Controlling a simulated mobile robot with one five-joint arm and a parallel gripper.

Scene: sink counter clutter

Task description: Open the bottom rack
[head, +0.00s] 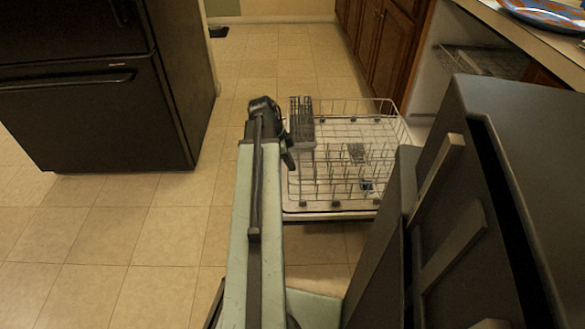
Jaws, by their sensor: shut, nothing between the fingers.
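The bottom rack (345,182), a pale wire rack with rows of tines, stands out from the dishwasher over the lowered door (330,214). A grey cutlery basket (301,122) sits at its left end. My gripper (289,157) is dark and at the far end of my arm, beside the rack's left edge. It is shut with nothing in it. My arm hides part of that edge, so I cannot tell whether the gripper touches the rack.
The dishwasher opening (436,72) is at the right, with another rack (485,62) inside. A counter (532,36) with a patterned plate (550,12) is above. A black fridge (100,110) stands at the left. Tiled floor (262,52) is clear between fridge and cabinets (378,45).

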